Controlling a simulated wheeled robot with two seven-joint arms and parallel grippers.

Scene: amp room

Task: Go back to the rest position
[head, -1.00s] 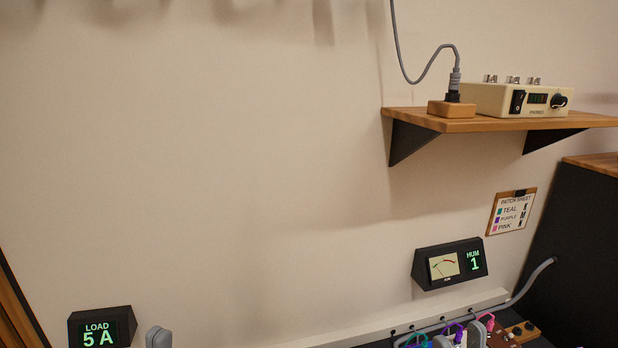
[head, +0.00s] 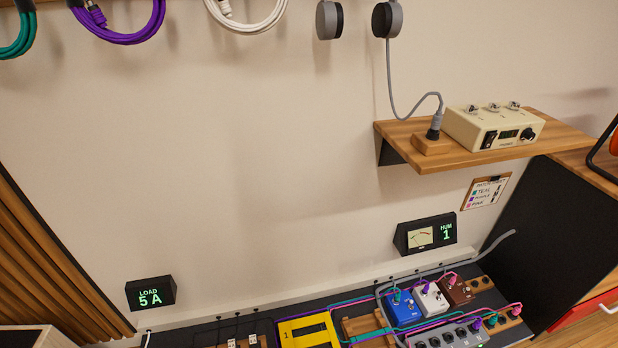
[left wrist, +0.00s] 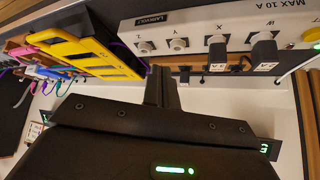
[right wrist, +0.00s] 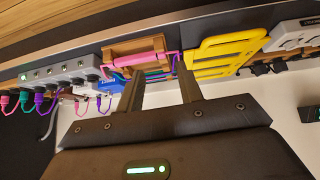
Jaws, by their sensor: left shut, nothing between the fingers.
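Neither gripper shows in the head view. In the left wrist view my left gripper (left wrist: 162,88) has its two fingers together with nothing between them. Beyond it are a yellow slotted unit (left wrist: 75,45) and a white box (left wrist: 215,32) with labelled sockets and black plugs. In the right wrist view my right gripper (right wrist: 160,92) has its fingers apart and nothing shows between them. Beyond it are the yellow unit (right wrist: 222,50), a wooden block with a pink cable (right wrist: 138,55) and a grey socket box (right wrist: 62,72). Neither gripper appears to touch anything.
A wooden shelf (head: 555,134) carries a cream headphone amp (head: 492,128). A pedalboard with blue (head: 403,308), white (head: 429,299) and brown pedals (head: 456,290) lies below. Displays read LOAD 5 A (head: 150,294) and HUM 1 (head: 426,234). A purple cable coil (head: 130,38) hangs above.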

